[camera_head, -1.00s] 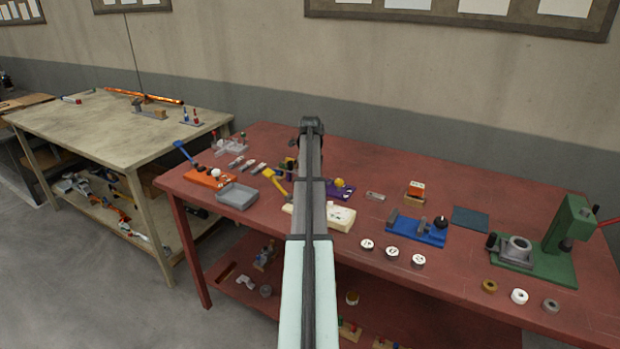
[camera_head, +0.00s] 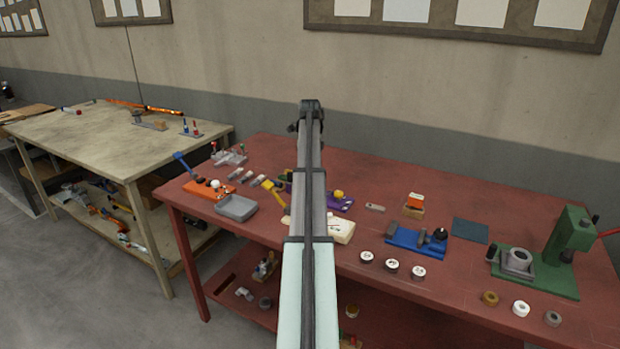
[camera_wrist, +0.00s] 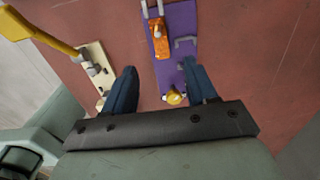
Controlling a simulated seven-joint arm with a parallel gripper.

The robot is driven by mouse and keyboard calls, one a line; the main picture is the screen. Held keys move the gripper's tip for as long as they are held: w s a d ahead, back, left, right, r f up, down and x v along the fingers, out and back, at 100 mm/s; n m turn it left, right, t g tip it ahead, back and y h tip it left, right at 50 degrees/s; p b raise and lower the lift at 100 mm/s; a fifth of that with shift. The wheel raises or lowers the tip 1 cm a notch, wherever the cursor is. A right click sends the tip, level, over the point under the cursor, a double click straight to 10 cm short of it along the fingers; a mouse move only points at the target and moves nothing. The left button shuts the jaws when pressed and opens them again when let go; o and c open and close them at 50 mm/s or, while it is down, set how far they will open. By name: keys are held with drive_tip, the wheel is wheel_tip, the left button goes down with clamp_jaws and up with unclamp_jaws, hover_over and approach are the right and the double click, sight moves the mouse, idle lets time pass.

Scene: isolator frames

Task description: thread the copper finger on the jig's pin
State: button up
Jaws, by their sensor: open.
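My gripper (camera_wrist: 162,88) is open in the wrist view, its two dark blue fingers apart with nothing held between them. Beyond and between the fingers lies a purple plate (camera_wrist: 165,70) with an orange-copper block (camera_wrist: 158,38), a grey U-shaped bracket (camera_wrist: 186,44) and a yellow knob (camera_wrist: 174,98) near the fingertips. In the head view the purple plate (camera_head: 345,206) shows beside my arm, which hides part of it. I cannot tell for sure which piece is the copper finger, or make out the jig's pin.
A cream block (camera_head: 342,232) lies close to my arm; a cream board (camera_wrist: 97,62) with grey fittings and a yellow handle (camera_wrist: 45,32) is left of the fingers. A blue fixture (camera_head: 412,245) and a green press (camera_head: 548,262) stand to the right.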

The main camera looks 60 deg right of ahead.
drive_tip(key=shift+a+r, duration=0.1)
drive_tip(key=shift+r, duration=1.8)
